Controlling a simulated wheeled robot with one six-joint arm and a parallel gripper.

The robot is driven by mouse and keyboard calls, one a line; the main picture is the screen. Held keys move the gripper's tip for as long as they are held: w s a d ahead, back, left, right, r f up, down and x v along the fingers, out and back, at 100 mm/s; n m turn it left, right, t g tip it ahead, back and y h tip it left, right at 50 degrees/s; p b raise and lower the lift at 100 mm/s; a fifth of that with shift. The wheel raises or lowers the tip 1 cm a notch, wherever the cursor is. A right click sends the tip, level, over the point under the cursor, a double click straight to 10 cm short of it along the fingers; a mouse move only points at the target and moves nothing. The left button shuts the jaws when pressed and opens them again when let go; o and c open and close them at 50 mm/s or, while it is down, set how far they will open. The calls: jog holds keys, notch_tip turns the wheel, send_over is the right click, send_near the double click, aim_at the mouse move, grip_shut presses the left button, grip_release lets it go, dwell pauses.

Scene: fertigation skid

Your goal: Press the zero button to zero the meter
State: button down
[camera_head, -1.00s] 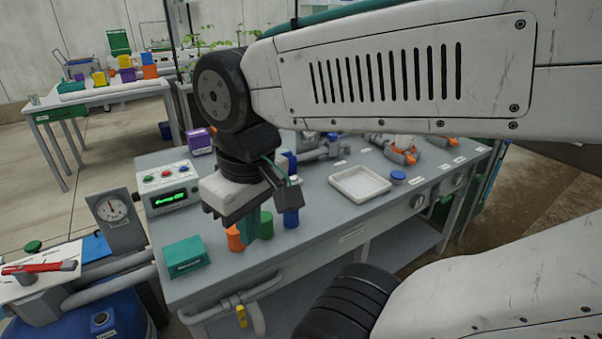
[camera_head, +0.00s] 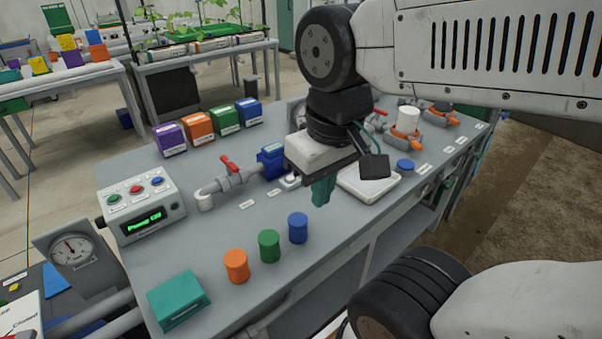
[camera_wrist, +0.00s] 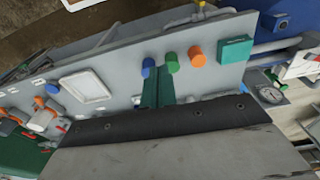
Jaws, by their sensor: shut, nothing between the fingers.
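A grey-white control box (camera_head: 140,207) stands at the left end of the grey bench. Its green display (camera_head: 143,221) seems to read "Pump Off". A green button (camera_head: 114,198), a red button (camera_head: 136,190) and a blue button (camera_head: 157,181) sit on its top; their labels are too small to read, so I cannot tell which, if any, is the zero button. My gripper (camera_head: 322,191) has teal fingers, shut and empty, above the bench, right of the box and apart from it. In the wrist view, the fingers (camera_wrist: 157,88) point toward the bench; the box is not visible there.
Orange (camera_head: 236,266), green (camera_head: 269,246) and blue (camera_head: 298,228) cylinders stand near the front edge. A teal box (camera_head: 179,299) is at the front left. A red-handled valve pipe (camera_head: 232,178) lies behind. A white tray (camera_head: 385,191) is right of my gripper. A round gauge (camera_head: 72,250) is left.

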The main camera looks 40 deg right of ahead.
jog(key=m+t+y, duration=0.1)
jog(key=m+t, duration=0.6)
jog(key=t, duration=0.1)
send_over(292, 179)
notch_tip(292, 179, down, 16)
jog(key=shift+f, duration=4.4)
